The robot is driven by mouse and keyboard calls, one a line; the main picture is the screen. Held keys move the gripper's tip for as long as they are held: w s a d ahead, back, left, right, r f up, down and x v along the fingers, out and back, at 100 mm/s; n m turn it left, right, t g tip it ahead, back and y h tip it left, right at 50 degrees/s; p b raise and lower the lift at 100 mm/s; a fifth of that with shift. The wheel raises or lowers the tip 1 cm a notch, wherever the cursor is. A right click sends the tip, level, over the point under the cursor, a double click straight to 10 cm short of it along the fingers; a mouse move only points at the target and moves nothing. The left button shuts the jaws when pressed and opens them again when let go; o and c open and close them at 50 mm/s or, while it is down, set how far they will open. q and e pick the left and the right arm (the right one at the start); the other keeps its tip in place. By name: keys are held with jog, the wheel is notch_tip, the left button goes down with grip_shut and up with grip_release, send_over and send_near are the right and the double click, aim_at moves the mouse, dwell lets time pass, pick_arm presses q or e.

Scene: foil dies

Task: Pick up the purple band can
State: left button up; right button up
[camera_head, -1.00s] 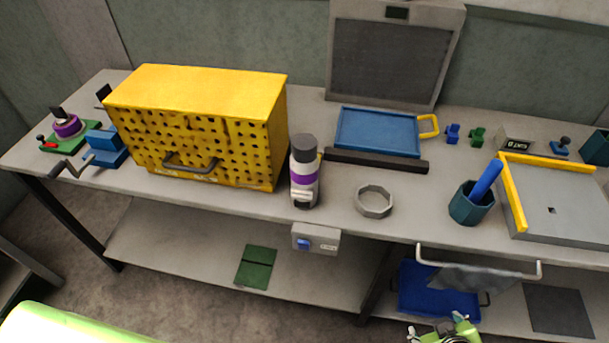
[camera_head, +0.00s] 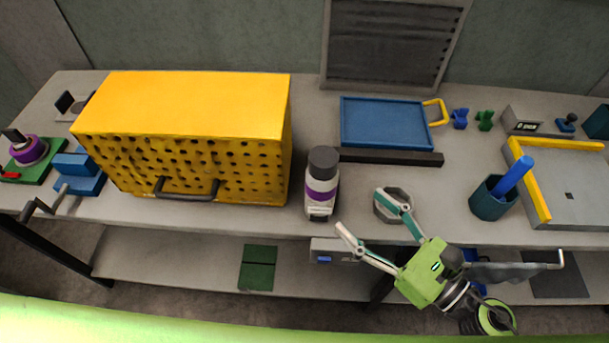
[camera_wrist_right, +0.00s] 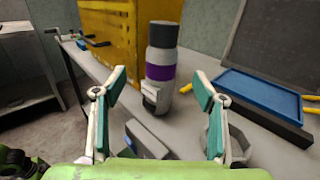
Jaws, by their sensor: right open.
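The purple band can (camera_head: 321,183) stands upright on the grey bench, just right of the yellow perforated box. It has a dark grey top, a white body and a purple band. My right gripper (camera_head: 360,212) is open and empty, in front and to the right of the can, with its fingers pointing up and left. In the right wrist view the can (camera_wrist_right: 161,71) shows beyond and between the two open fingertips (camera_wrist_right: 160,80), apart from them. My left gripper is not in view.
The yellow box (camera_head: 190,120) stands close on the can's left. A grey ring (camera_head: 382,211) lies behind my right fingers. A dark bar (camera_head: 390,157) and blue tray (camera_head: 385,123) lie behind. A teal cup (camera_head: 489,203) with a blue stick stands right.

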aim_at(333, 183)
jog(key=w+a+p, duration=0.1)
jog(key=w+a+r+p, duration=0.1)
jog(key=p, duration=0.1)
jog(key=shift+w+a, duration=0.25)
jog(key=shift+w, duration=0.1)
jog(key=x, duration=0.1)
jog(key=p+x, duration=0.1)
jog(key=shift+w+a+f, duration=0.25)
jog(key=shift+w+a, duration=0.05)
jog(key=shift+w+a+r+p, duration=0.2)
jog(key=shift+w+a+p, duration=0.3)
jog(key=p+x, duration=0.2)
jog(key=x, duration=0.1)
jog(key=shift+w+a, duration=0.1)
jog(key=shift+w, duration=0.25)
jog(key=shift+w+a+f, duration=0.1)
jog(key=shift+w+a, duration=0.15)
jog(key=shift+a, duration=0.1)
jog(key=shift+d, duration=0.1)
jog(key=c, duration=1.8)
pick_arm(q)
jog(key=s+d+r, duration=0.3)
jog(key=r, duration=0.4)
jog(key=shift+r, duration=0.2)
pick_arm(e)
grip_shut()
